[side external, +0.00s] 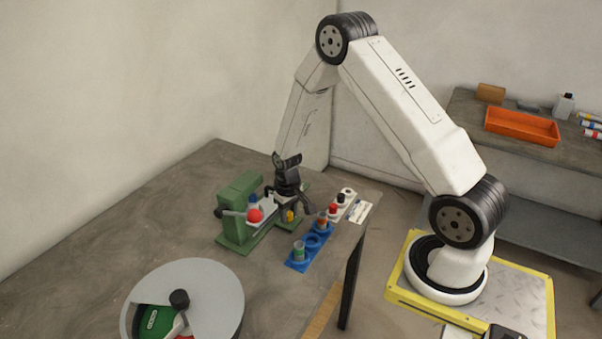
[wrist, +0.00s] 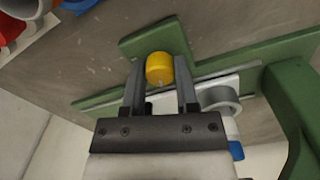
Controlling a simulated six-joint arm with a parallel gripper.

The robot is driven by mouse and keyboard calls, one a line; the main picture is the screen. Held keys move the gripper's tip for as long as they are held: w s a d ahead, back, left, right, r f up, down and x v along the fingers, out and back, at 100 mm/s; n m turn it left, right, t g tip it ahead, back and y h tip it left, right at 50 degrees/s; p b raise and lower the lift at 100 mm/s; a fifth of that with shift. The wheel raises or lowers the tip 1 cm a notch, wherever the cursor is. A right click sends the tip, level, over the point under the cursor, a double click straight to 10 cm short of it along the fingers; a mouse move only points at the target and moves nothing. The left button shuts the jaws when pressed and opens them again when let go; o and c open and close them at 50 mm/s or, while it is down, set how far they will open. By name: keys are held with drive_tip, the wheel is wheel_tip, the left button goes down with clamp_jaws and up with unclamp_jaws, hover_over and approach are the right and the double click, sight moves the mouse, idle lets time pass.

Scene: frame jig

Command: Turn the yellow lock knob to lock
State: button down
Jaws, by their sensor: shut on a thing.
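The yellow lock knob (wrist: 160,68) sits on the green frame jig between my fingertips in the wrist view. My gripper (wrist: 160,82) is shut on it, with one finger on each side. In the side external view the knob (side external: 290,215) shows as a small yellow patch beneath my gripper (side external: 293,207), partly hidden by the fingers. The green jig (side external: 239,193) stands on the table, with a red ball handle (side external: 254,215) at its front. I cannot tell from these frames how far the knob is turned.
A blue holder (side external: 298,264) with small cups stands right of the jig, near the table's edge. A white strip with a red-topped and a black-topped piece (side external: 338,204) lies behind it. A round grey disc (side external: 215,290) is at the front. The table's left side is clear.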

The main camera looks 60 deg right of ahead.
sight(289, 213)
drive_tip(key=shift+n, duration=1.7)
drive_tip(key=shift+c, duration=1.8)
unclamp_jaws()
drive_tip(key=shift+r, duration=0.1)
drive_tip(key=shift+r, duration=3.85)
